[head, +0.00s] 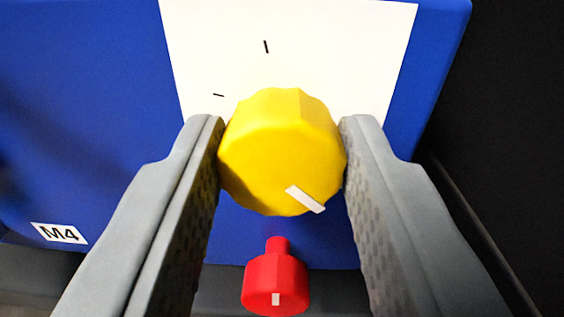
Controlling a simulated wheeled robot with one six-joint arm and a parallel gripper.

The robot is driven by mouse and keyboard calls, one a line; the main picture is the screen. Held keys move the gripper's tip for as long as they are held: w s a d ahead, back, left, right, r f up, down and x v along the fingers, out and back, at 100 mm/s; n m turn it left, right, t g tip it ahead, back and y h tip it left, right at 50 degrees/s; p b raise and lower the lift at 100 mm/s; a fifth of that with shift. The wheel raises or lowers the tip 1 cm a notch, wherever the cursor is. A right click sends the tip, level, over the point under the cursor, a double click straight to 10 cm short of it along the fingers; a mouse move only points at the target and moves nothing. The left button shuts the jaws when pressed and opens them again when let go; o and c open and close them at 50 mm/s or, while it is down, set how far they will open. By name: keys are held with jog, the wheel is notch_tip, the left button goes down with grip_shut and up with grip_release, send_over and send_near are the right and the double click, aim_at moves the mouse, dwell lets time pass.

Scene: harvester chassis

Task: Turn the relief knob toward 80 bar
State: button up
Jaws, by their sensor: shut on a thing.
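The yellow relief knob (275,150) stands out from a white plate (330,45) on a blue block. Its white pointer mark (305,199) is at the lower right of its face. My gripper (282,150) has one grey finger on each side of the knob and is shut on it. Two black tick marks show on the plate, one above the knob (266,46) and one to its upper left (218,95). No numbers are visible on the plate; the knob and fingers hide part of it.
A red knob (275,283) with a small white mark sits just below the yellow one, between my fingers. An M4 label (59,233) is on the blue block (90,90) at the lower left. A dark surface lies to the right.

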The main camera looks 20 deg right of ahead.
jog(key=m, duration=0.4)
jog(key=shift+m, duration=2.6)
jog(key=o, duration=1)
jog(key=shift+s, duration=0.1)
jog(key=v, duration=1.7)
jog(key=shift+f, duration=0.35)
jog(key=shift+a, duration=0.1)
